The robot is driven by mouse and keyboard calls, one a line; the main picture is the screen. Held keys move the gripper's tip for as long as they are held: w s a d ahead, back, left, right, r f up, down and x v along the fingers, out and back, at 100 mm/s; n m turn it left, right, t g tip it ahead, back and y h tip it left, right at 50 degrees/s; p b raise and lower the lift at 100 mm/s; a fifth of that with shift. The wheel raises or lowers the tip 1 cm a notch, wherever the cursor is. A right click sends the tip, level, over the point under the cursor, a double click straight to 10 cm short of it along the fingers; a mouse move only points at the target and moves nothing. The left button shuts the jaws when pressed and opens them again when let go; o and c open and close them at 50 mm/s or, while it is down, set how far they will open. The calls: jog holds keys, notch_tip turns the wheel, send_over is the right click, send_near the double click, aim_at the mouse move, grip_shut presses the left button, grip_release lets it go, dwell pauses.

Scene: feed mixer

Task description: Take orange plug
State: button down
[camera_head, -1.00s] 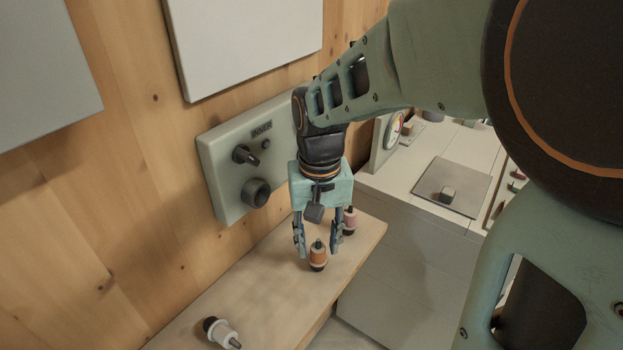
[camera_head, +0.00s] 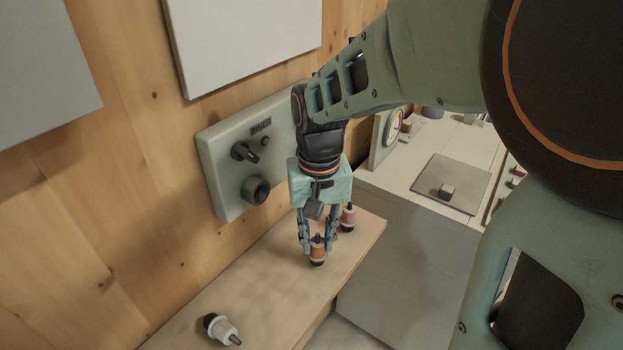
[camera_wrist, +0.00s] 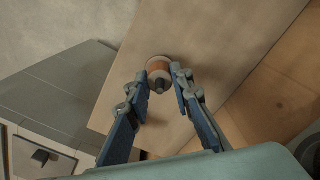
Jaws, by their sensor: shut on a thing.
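The orange plug (camera_head: 317,251) stands upright on the wooden shelf (camera_head: 260,285), its dark pin pointing up. My gripper (camera_head: 317,246) points down over it, with its fingers shut on the plug's sides. In the wrist view the orange plug (camera_wrist: 159,72) sits between the fingertips (camera_wrist: 158,78), and its white and orange rings show around the dark pin. A pink plug (camera_head: 349,217) stands just behind my gripper, close to the right finger. A white plug (camera_head: 221,329) lies on its side at the near left of the shelf.
A pale panel with a knob and a round socket (camera_head: 255,190) is on the wooden wall behind the shelf. The shelf between the orange and white plugs is clear.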

jog(key=shift+r+p, duration=2.4)
jog(key=shift+r, duration=0.85)
